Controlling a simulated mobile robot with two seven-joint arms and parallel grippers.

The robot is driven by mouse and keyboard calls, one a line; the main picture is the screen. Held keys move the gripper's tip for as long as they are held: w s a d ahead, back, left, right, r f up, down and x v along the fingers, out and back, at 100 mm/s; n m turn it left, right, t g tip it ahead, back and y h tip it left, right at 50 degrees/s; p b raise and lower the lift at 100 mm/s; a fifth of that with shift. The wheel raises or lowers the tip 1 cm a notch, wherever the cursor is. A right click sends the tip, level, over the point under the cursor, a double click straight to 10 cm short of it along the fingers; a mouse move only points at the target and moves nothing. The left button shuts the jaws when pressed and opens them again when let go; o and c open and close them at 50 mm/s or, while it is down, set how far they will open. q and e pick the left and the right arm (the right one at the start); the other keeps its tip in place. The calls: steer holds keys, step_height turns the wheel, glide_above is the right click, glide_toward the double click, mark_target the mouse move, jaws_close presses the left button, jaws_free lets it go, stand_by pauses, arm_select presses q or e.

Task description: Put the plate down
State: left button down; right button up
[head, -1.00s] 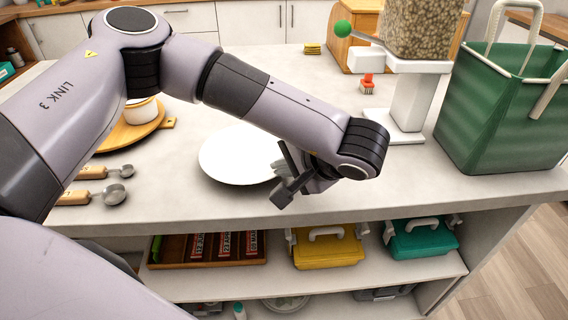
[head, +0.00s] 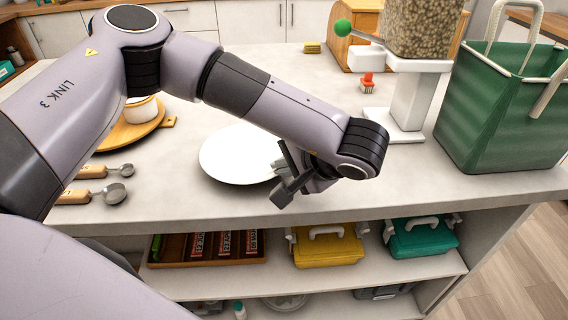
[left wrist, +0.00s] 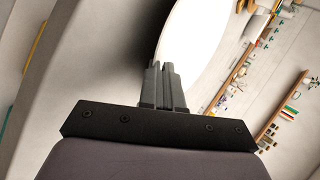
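The white round plate (head: 232,156) is at the middle of the counter's front part in the head view, looking level. Whether it touches the counter or is just above it I cannot tell. My left gripper (head: 284,176) is at the plate's right rim. In the left wrist view my left fingers (left wrist: 165,85) are close together at the edge of the plate (left wrist: 196,45), and appear shut on its rim; the exact contact is hard to see. My right gripper is not in view.
The counter (head: 420,172) is bare to the right of my gripper. A green bag (head: 500,115) and a grain dispenser (head: 410,100) stand at right. Measuring spoons (head: 115,192) and a wooden board (head: 130,135) lie at left. Shelves below hold a yellow box (head: 328,248).

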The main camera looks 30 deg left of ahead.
arm_select(q)
steer(key=shift+f+b, duration=0.3)
steer(key=shift+f, duration=0.25)
steer(key=c, duration=1.3)
jaws_free()
steer(key=shift+o, duration=0.2)
steer(key=shift+s, duration=0.1)
steer(key=shift+d+f, duration=0.1)
steer(key=shift+f, duration=0.1)
steer(key=shift+s+d+r+p, duration=0.15)
steer(key=shift+d+r+p, duration=0.15)
steer(key=shift+r+p, duration=0.15)
steer(key=p+v, duration=0.1)
steer(key=v, duration=0.2)
steer(key=shift+r+p, duration=0.35)
steer(key=shift+p, duration=0.05)
steer(key=shift+p+v, duration=1.05)
steer(key=shift+v, duration=1.25)
